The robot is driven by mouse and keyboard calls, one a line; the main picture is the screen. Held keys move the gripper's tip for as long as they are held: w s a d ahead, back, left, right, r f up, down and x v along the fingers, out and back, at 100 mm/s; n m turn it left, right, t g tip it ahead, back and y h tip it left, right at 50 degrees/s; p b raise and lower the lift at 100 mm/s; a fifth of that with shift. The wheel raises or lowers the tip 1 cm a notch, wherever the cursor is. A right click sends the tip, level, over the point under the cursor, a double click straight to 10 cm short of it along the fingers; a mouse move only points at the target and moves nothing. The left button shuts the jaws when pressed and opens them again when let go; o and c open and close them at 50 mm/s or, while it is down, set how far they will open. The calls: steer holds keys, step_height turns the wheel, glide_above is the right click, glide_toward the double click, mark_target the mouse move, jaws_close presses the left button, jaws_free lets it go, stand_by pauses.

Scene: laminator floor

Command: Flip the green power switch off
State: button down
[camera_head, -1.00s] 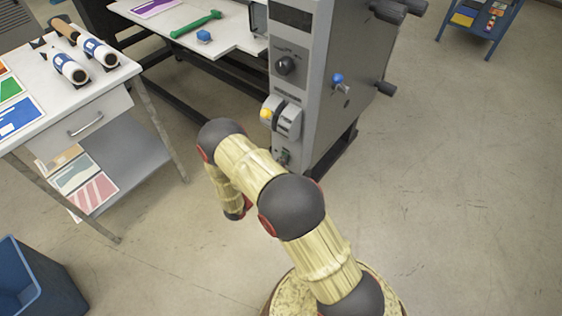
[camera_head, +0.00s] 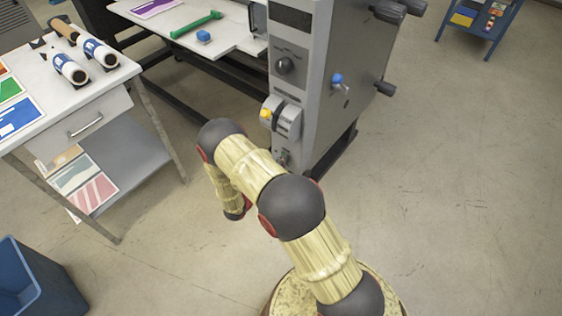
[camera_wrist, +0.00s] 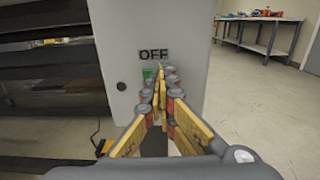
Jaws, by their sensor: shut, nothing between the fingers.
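The grey laminator (camera_head: 318,100) stands ahead of my arm, and its front panel fills the middle of the wrist view (camera_wrist: 153,25). An "OFF" label (camera_wrist: 153,54) is on that panel. Just below the label, the green power switch (camera_wrist: 148,73) shows partly, to the left of my fingertips. My gripper (camera_wrist: 161,72) is shut and empty, its tips at the panel beside the switch. The fingers hide part of the switch, and I cannot tell whether they touch it or which way it is tipped. In the head view my arm hides most of the gripper.
Higher on the laminator are a dark knob (camera_head: 284,65), a yellow-tipped lever (camera_head: 266,113) and a blue-capped valve (camera_head: 338,79). A white table (camera_head: 110,92) with rolls stands left, and a blue bin (camera_head: 40,285) front left. The floor to the right is clear.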

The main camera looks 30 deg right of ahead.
steer(key=shift+w+d+r, duration=0.15)
steer(key=shift+w+r, duration=0.25)
steer(key=shift+r, duration=0.2)
steer(key=p+v, duration=0.2)
steer(key=v, duration=1.2)
steer(key=shift+s+f, duration=0.45)
steer(key=shift+a, duration=0.2)
steer(key=shift+a+f+h+p, duration=0.25)
steer(key=shift+f+h+p, duration=0.25)
steer(key=shift+f+p, duration=0.9)
steer(key=shift+r, duration=0.2)
